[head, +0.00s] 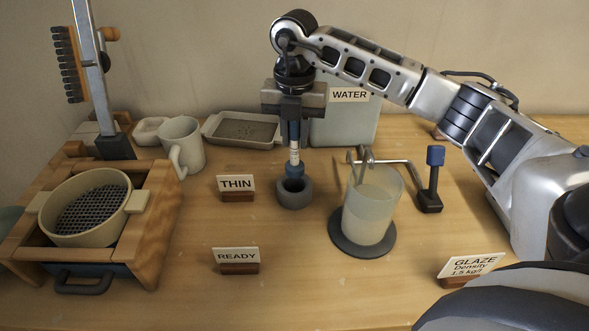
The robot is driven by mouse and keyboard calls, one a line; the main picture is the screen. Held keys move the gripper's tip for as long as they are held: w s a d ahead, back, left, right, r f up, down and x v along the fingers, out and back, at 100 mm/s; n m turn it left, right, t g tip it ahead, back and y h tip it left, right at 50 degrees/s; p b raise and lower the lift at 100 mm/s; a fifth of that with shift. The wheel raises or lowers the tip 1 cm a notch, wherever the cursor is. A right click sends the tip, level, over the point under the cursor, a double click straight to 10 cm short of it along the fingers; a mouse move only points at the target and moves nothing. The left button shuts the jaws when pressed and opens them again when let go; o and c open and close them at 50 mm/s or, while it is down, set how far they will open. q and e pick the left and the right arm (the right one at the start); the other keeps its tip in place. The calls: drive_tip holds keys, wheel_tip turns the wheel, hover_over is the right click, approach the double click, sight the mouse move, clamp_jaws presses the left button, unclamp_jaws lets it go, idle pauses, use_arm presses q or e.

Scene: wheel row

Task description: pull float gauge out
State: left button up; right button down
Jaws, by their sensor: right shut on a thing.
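The float gauge (294,158) is a slim upright piece with a pale banded stem and a blue lower body. My right gripper (294,136) points straight down and is shut on its upper part. The gauge's lower end is at the opening of a small dark grey round holder (294,195); I cannot tell whether it rests inside or hangs just over it. A translucent beaker (367,211) of pale liquid stands on a dark round base to the right, apart from the gauge. My left gripper is not in view.
A metal bar and hooks (366,160) top the beaker, beside a blue-topped post (434,178). The WATER container (345,122) stands behind the gripper. THIN (236,186) and READY (236,258) signs stand left. A sieve (85,209) sits on a wooden frame. The front middle is clear.

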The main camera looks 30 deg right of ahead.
drive_tip(key=shift+r+p, duration=1.55)
drive_tip(key=shift+r, duration=1.1)
